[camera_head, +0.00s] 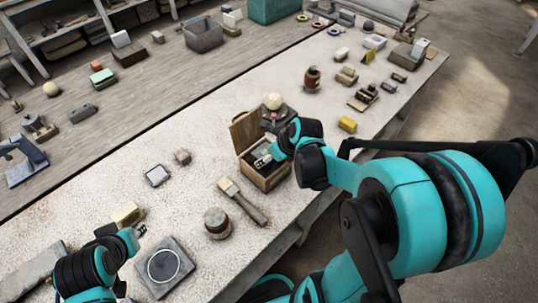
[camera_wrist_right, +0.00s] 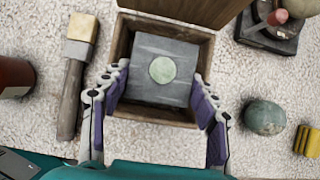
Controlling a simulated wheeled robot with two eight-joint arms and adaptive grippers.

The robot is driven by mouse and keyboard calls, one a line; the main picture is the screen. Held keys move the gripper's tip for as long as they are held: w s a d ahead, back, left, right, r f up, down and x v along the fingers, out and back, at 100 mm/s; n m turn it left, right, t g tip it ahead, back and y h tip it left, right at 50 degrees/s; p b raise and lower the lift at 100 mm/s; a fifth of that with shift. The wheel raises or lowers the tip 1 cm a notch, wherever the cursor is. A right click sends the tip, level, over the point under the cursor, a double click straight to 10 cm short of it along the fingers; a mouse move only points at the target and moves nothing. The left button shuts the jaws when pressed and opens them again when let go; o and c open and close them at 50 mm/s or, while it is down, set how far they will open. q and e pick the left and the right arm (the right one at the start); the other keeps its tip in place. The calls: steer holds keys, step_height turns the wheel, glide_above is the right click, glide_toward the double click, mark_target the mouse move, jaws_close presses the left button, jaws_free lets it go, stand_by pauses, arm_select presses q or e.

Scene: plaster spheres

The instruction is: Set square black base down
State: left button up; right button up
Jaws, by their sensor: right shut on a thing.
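In the right wrist view, a square dark grey base (camera_wrist_right: 140,82) with a pale greenish disc (camera_wrist_right: 162,70) in its middle sits between the fingers of my right gripper (camera_wrist_right: 155,105). The gripper is shut on it. The base is inside or just over the opening of a wooden box (camera_wrist_right: 185,28); I cannot tell whether it touches the bottom. In the head view, my right gripper (camera_head: 262,160) reaches into the same box (camera_head: 262,182), whose lid stands open. My left gripper (camera_head: 138,232) is at the lower left, above the table; its jaws are too small to read.
A brush (camera_head: 243,200) and a brown jar (camera_head: 217,222) lie left of the box. A dark stand with a pale sphere (camera_head: 273,101) is behind it. A greenish sphere (camera_wrist_right: 265,117) and yellow block (camera_head: 348,124) are to its right. A grey slab (camera_head: 164,267) lies near my left gripper.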

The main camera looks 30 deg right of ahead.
mark_target(269, 173)
steer(key=shift+f+b, duration=2.7)
steer(key=shift+f, duration=0.4)
steer(key=o, duration=1.7)
steer(key=shift+r, duration=0.2)
steer(key=shift+r+p, duration=1.8)
steer(key=shift+r, duration=0.1)
